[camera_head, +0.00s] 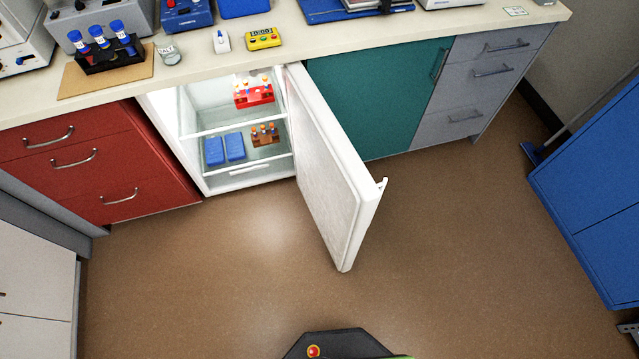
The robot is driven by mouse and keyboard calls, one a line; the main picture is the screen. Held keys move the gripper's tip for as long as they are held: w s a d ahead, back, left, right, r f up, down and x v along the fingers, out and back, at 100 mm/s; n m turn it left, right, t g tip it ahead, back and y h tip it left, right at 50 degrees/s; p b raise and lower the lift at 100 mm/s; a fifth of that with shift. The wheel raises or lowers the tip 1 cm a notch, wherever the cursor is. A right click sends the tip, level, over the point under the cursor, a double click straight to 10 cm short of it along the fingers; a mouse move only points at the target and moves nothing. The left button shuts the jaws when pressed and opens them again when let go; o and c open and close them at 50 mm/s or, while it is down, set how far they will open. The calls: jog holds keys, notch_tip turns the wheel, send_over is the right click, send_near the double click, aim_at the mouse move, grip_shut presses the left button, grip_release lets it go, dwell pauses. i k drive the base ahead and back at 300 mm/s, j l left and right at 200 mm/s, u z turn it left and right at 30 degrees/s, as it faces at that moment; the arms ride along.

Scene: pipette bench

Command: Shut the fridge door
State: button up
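The white fridge (198,171) is built in under the bench between the red drawers and the teal cupboard. Its door (328,170) stands wide open, hinged on the right side and swung out over the floor. A small handle (382,184) sticks out near the door's top outer corner. Inside the lit fridge, a red rack (254,96) with tubes is on the upper shelf. Blue boxes (224,149) and a brown tube rack (265,135) sit lower. My gripper is not in view.
Open brown floor (230,270) lies in front of the fridge and around the door. Red drawers (100,165) stand left, a teal cupboard (375,95) and grey drawers (485,75) right. A blue cabinet (595,190) is at far right, a white cabinet (35,300) at lower left.

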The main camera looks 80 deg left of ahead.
aim_at(342, 198)
jog(key=i+j+u, duration=0.15)
jog(key=u, duration=0.25)
jog(key=i+u, duration=0.55)
jog(key=u, duration=0.3)
jog(key=i+l+u, duration=0.15)
jog(key=u, duration=0.3)
jog(key=i+l+u, duration=0.2)
jog(key=i+u, duration=0.2)
jog(key=i+l+u, duration=0.1)
jog(key=l+u, duration=0.15)
jog(key=u, duration=0.2)
jog(key=i+u, duration=0.15)
jog(key=u, duration=0.25)
jog(key=i+u, duration=0.15)
jog(key=u, duration=0.3)
jog(key=i+l+u, duration=0.15)
jog(key=u, duration=0.25)
jog(key=i+l+u, duration=0.15)
jog(key=u, duration=0.25)
jog(key=i+l+u, duration=0.1)
jog(key=l+u, duration=0.15)
jog(key=u, duration=0.2)
jog(key=i+l+u, duration=0.25)
jog(key=k+j+u, duration=0.1)
jog(key=j+u, duration=0.15)
jog(key=k+j+u, duration=0.1)
jog(key=j+u, duration=0.45)
jog(key=k+j, duration=0.05)
jog(key=j, duration=0.05)
